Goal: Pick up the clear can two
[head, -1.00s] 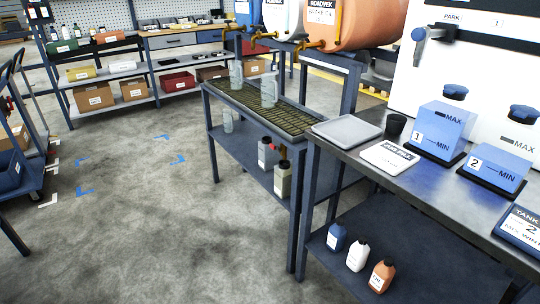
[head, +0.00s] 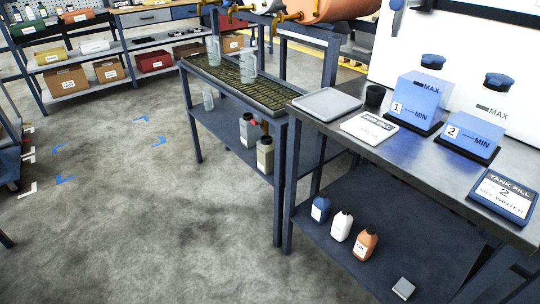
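Several clear cans are in the head view. One clear can (head: 214,52) stands near the back of the slatted drip grate (head: 232,84). A second clear can (head: 249,64) stands on the grate nearer to me and to the right. A third clear can (head: 208,97) is on the shelf below the grate, at its left end. I cannot read a label on any of them, so I cannot tell which is can two. Neither of my grippers is in view.
Brass taps (head: 287,17) hang over the grate. The right bench (head: 345,152) holds a grey tray (head: 326,103), a dark cup (head: 375,97) and blue tanks 1 (head: 420,100) and 2 (head: 477,130). Bottles (head: 341,226) stand on its lower shelf. The floor (head: 130,220) at left is open.

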